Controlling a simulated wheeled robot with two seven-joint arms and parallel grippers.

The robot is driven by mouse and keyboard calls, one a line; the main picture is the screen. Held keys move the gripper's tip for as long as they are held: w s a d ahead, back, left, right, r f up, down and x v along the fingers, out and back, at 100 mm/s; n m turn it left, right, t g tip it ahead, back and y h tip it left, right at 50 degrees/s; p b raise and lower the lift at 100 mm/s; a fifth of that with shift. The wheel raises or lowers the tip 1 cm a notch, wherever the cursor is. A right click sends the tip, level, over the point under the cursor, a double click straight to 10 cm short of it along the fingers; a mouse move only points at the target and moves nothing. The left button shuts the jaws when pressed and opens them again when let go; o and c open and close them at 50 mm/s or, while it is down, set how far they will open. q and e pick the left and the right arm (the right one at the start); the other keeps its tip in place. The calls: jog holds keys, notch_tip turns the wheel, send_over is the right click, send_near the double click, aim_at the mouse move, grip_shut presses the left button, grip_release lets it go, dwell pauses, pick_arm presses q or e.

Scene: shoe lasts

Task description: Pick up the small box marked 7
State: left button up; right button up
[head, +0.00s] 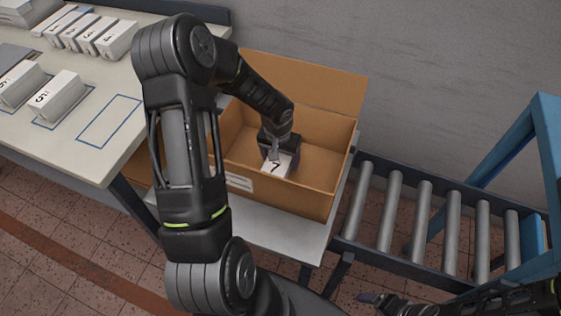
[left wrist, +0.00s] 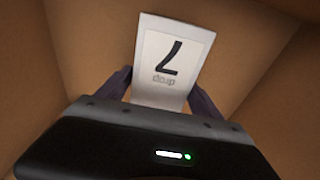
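The small white box marked 7 (head: 279,164) is inside the open cardboard box (head: 312,201), low down in it. My left gripper (head: 276,150) reaches down into the cardboard box from above and is at the small box. In the left wrist view the small box (left wrist: 162,65) shows its label, upside down, between the two dark fingers (left wrist: 160,92). A finger lies along each side of its near end; whether both touch it is unclear. My right gripper (head: 378,300) shows only in part at the bottom right of the head view, away from the small box.
The cardboard box stands on a grey stand (head: 285,238), its back flap up. A roller conveyor (head: 420,220) runs to the right beside a blue frame (head: 500,145). A pale table (head: 60,135) at left holds several white boxes (head: 80,35) and an empty blue outline.

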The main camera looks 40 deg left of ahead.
aim_at(281, 155)
pick_arm(q)
jog(key=c, duration=1.3)
notch_tip(281, 155, up, 10)
jog(key=shift+r, duration=0.1)
dwell(0.5)
